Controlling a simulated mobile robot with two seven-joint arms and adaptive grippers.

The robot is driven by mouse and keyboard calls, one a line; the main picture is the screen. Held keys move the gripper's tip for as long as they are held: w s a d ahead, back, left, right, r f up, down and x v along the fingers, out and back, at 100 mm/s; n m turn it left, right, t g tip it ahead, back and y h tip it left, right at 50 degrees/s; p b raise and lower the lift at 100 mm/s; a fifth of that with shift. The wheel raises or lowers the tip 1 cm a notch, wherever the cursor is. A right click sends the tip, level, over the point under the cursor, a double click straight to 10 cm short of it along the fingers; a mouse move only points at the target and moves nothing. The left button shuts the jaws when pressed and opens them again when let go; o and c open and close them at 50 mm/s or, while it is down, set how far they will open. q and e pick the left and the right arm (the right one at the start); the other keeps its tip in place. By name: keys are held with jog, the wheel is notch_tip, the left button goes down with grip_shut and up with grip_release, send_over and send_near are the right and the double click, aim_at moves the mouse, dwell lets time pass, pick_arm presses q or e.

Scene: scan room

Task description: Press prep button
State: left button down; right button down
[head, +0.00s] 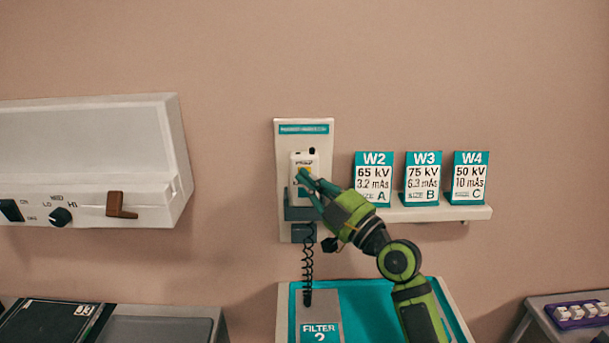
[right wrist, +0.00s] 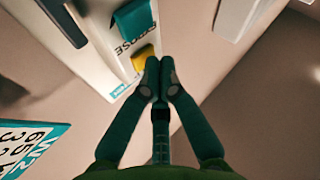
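A white hand switch (head: 304,159) sits in a holder on the beige wall panel (head: 285,135), with a coiled black cord below. In the right wrist view, the switch face (right wrist: 108,50) carries a yellow button (right wrist: 143,58) and a teal button (right wrist: 134,20) by the word "EXPOSE". Lettering beside the yellow button is too small to read. My right gripper (head: 302,180) is in front of the switch's lower part. In the right wrist view its fingertips (right wrist: 160,78) are together with nothing between them, beside the yellow button; contact cannot be told. My left gripper is not in view.
Cards W2 (head: 374,180), W3 (head: 423,179) and W4 (head: 469,178) stand on a narrow shelf (head: 440,213) right of the panel. A wall box with a brown lever (head: 121,205) is at left.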

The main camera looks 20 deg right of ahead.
jog(key=shift+s, duration=0.1)
jog(key=shift+s+a, duration=0.25)
jog(key=shift+s, duration=0.55)
jog(key=s+p, duration=0.1)
jog(key=s, duration=0.1)
jog(key=s+a, duration=0.1)
jog(key=s, duration=0.1)
jog(key=shift+s+a+p, duration=0.2)
jog(key=shift+s+p, duration=0.2)
dwell(0.4)
